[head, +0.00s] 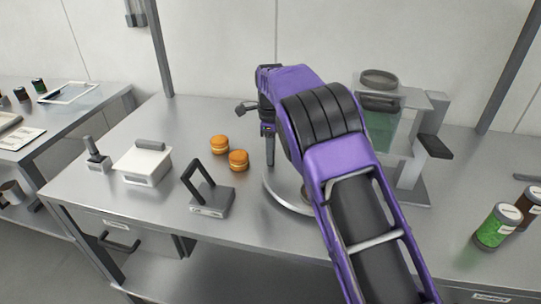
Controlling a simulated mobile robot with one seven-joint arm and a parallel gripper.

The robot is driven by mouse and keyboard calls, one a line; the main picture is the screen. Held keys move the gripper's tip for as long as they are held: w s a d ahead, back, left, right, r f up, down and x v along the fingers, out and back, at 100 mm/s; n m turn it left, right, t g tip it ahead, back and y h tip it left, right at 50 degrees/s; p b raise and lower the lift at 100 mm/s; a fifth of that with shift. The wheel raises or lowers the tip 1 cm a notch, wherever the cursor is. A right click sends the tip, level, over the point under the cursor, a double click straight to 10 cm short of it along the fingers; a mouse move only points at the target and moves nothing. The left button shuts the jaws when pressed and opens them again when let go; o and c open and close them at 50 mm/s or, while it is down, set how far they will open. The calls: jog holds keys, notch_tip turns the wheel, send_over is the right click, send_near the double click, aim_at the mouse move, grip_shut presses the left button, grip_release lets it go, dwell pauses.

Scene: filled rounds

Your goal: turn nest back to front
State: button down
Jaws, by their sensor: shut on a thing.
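A round, pale metal plate with a raised rim, which I take to be the nest (280,200), lies on the steel table. My purple arm hides most of it, and only its left edge shows. My gripper (268,150) points down at the far left edge of this plate. A dark upright piece shows at the fingertips, and the jaws look shut on it. It seems to belong to the nest, but the contact is too small to see clearly. A grey machine (410,170) with a greenish clear guard stands behind and right of my arm.
Two filled round buns (238,160) sit left of the plate.

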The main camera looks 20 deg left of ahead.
jog(key=shift+w+r, duration=0.15)
jog(key=shift+w, duration=0.05)
dwell(0.4)
jog(key=c, duration=0.7)
grip_release()
jog(key=shift+r, duration=8.55)
jog(key=shift+d, duration=0.1)
jog(key=shift+s, duration=0.15)
